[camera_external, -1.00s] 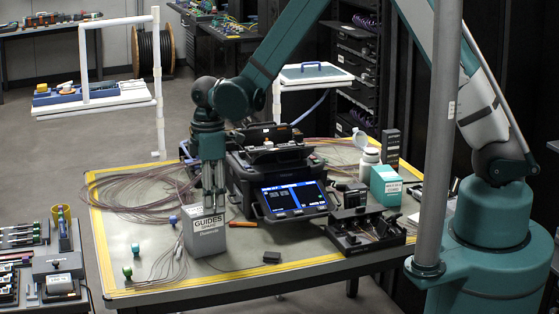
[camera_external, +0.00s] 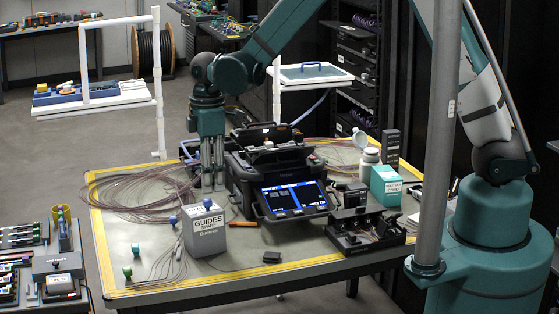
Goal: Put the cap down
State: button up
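A small blue cap (camera_external: 207,203) rests on top of the grey box labelled GUIDES (camera_external: 206,234), near the left-middle of the table. My gripper (camera_external: 213,186) points down just behind the box, with its fingertips apart from the cap. Its two fingers show a gap between them and hold nothing that I can see. Another blue cap-like piece (camera_external: 173,219) is left of the box. A teal piece (camera_external: 135,247) and a green piece (camera_external: 127,272) stand farther left, towards the front.
Loose coiled fibres (camera_external: 130,195) lie on the table behind and left of the box. The splicer with a lit blue screen (camera_external: 293,198) stands to the right. A white bottle (camera_external: 370,164) and a teal box (camera_external: 385,185) are farther right. The front left mat is mostly clear.

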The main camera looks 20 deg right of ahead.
jog(key=shift+r, duration=3)
jog(key=d+r+m+t, duration=0.1)
jog(key=d+r+m, duration=0.3)
jog(key=d, duration=0.5)
jog(key=d+r+m+t+y, duration=0.1)
jog(key=d+r+m, duration=0.1)
jog(key=d+r, duration=0.6)
jog(key=d+r+m+t, duration=0.15)
jog(key=d+r, duration=0.25)
jog(key=d, duration=0.7)
jog(key=s+d+r+m+t, duration=0.1)
jog(key=s+d+m, duration=0.2)
jog(key=d, duration=0.4)
jog(key=s+d+m+t, duration=0.1)
jog(key=s+d+m, duration=0.3)
jog(key=s+d, duration=0.2)
jog(key=s+d+r+m+t+h, duration=0.1)
jog(key=s+d+m, duration=0.2)
jog(key=d, duration=0.6)
jog(key=shift+s+d+r+m+t, duration=0.3)
jog(key=shift+s+d+m+t, duration=0.05)
jog(key=shift+s, duration=0.55)
